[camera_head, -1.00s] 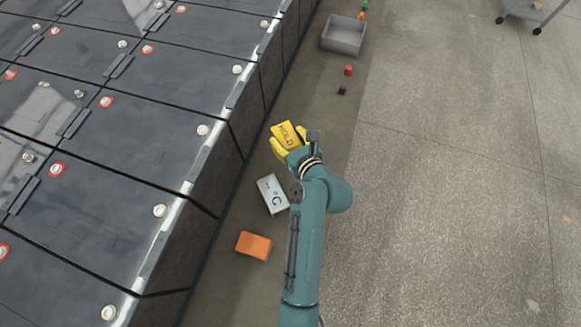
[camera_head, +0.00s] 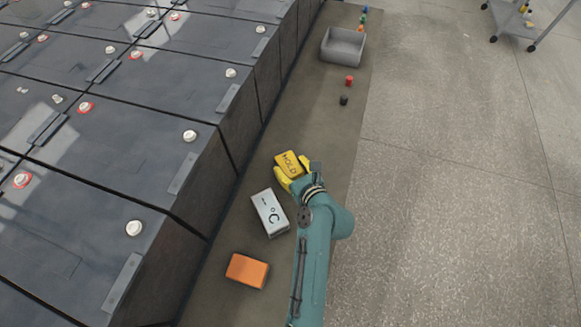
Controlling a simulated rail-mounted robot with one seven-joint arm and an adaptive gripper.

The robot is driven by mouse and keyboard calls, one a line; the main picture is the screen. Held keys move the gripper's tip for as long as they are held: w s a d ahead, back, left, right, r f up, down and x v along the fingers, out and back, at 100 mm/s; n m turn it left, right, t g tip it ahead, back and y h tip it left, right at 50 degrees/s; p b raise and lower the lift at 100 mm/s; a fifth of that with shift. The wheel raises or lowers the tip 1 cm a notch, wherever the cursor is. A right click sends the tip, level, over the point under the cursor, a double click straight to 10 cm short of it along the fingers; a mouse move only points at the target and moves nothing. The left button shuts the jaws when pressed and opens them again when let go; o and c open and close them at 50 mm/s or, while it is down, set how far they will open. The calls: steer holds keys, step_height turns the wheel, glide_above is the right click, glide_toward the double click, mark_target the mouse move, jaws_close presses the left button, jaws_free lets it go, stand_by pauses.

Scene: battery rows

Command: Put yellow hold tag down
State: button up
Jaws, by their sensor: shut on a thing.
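The yellow hold tag (camera_head: 289,164) is a small yellow block with "HOLD" in dark letters on its top. My gripper (camera_head: 291,177), with yellow fingers, is shut on the tag. The tag is just beyond the grey block marked "°C" (camera_head: 270,213), over the dark floor strip (camera_head: 316,130). I cannot tell whether the tag touches the strip. The fingers and wrist hide part of the tag's near side.
An orange block (camera_head: 247,270) lies nearer me. Battery rows (camera_head: 150,130) wall off the left side. Further along the strip are a black piece (camera_head: 344,100), a red piece (camera_head: 349,81) and a grey bin (camera_head: 343,46). The strip between tag and black piece is clear.

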steer(key=o, duration=1.2)
steer(key=shift+f, duration=0.15)
steer(key=p+v, duration=0.5)
steer(key=v, duration=0.7)
steer(key=shift+r, duration=0.25)
steer(key=w+r+n+t+h, duration=0.35)
steer(key=r+n, duration=1.15)
steer(key=r, duration=0.7)
steer(key=s+r+n+t+h, duration=0.1)
steer(key=s+r+n+t, duration=0.1)
steer(key=r+n, duration=0.3)
steer(key=s+d+r+n+t+h, duration=0.1)
steer(key=s+r+n, duration=0.3)
steer(key=r, duration=0.7)
steer(key=s+r+n+t+h, duration=0.1)
steer(key=s+r+n+t, duration=0.2)
steer(key=r+n, duration=0.3)
steer(key=shift+s+d+r+t, duration=0.1)
steer(key=shift+d+r+t, duration=0.1)
steer(key=shift+r, duration=0.3)
steer(key=shift+s+d+r+t, duration=0.1)
steer(key=shift+s+r+t, duration=0.05)
steer(key=shift+r, duration=0.3)
